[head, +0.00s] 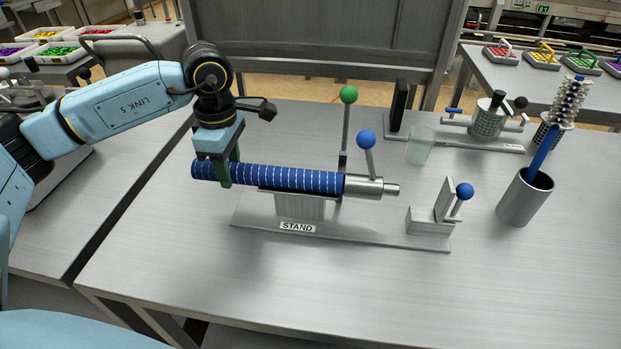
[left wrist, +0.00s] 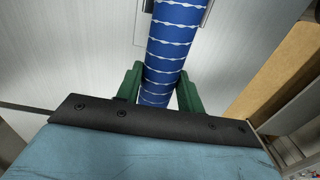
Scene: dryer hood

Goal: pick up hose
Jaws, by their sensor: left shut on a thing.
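The blue hose (head: 290,180) with white dashed stripes lies level over the stand (head: 340,234), above its grey block. Its right end meets a silver metal fitting (head: 365,187) with a blue-knobbed lever. My left gripper (head: 225,172) comes from above and is shut on the hose near its left end. In the left wrist view the hose (left wrist: 172,45) runs between the green fingers (left wrist: 158,88). I cannot tell whether the hose rests on the block or sits just above it. My right gripper is not in view.
A clamp block with a blue-knobbed lever (head: 434,220) stands on the stand's right end. A green-knobbed lever (head: 347,125) rises behind the hose. A clear cup (head: 420,146), a metal cup with a brush (head: 524,199) and a valve fixture (head: 487,122) stand farther right. The front table is clear.

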